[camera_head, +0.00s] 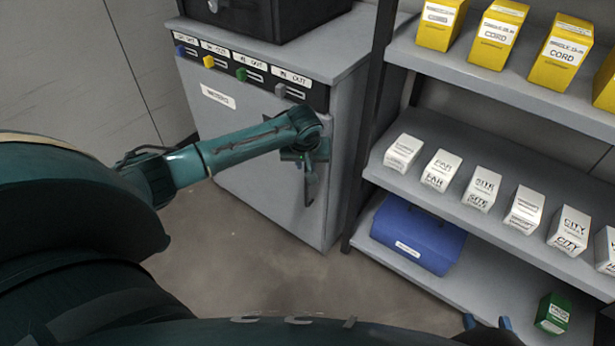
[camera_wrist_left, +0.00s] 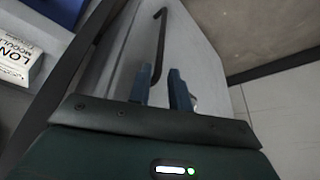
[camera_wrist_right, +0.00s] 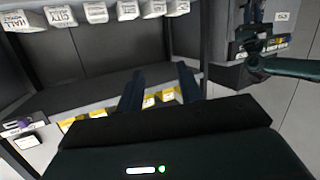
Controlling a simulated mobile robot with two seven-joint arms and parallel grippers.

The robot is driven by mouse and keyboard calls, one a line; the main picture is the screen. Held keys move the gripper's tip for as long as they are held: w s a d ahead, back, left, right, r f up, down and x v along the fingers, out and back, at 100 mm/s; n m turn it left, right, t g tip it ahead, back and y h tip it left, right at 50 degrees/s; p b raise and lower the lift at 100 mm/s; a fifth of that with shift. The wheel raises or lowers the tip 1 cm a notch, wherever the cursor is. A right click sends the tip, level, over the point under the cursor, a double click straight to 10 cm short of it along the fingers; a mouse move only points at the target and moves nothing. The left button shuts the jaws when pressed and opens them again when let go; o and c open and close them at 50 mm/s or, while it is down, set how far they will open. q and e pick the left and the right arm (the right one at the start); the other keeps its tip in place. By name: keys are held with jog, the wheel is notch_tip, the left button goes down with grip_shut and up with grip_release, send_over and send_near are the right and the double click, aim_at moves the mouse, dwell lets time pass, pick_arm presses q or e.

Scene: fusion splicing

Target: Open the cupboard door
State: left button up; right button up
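The grey cupboard (camera_head: 260,190) stands left of the shelf rack, and its door looks shut. Its dark vertical handle (camera_head: 311,190) is at the door's right side. The handle also shows in the left wrist view (camera_wrist_left: 160,42). My left gripper (camera_head: 306,158) is at the handle, mostly hidden by its own wrist in the head view. In the left wrist view its two fingers (camera_wrist_left: 160,88) are apart, and the lower handle lies between them with a gap on the right.
A shelf rack (camera_head: 470,150) right of the cupboard holds yellow boxes (camera_head: 497,35), white boxes (camera_head: 483,188), a blue case (camera_head: 418,233) and a green box (camera_head: 553,313). A black case sits on the cupboard. The floor (camera_head: 240,250) before the door is clear.

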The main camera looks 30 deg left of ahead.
pick_arm(q)
jog(key=b+x, duration=0.2)
jog(key=x, duration=0.5)
jog(key=shift+w+f+b, duration=0.15)
jog(key=shift+f+b, duration=0.05)
jog(key=shift+b, duration=0.2)
pick_arm(e)
jog(key=shift+w+a+r+n+t+y, duration=0.1)
jog(key=shift+a+n+t+y, duration=0.25)
jog(key=shift+t, duration=0.25)
jog(key=shift+w+a+r+n+t+y, duration=0.1)
jog(key=shift+a+n+t+y, duration=0.1)
jog(key=shift+n+t+y, duration=0.3)
pick_arm(q)
jog(key=shift+c, duration=0.3)
pick_arm(e)
jog(key=shift+m, duration=0.25)
pick_arm(q)
grip_shut()
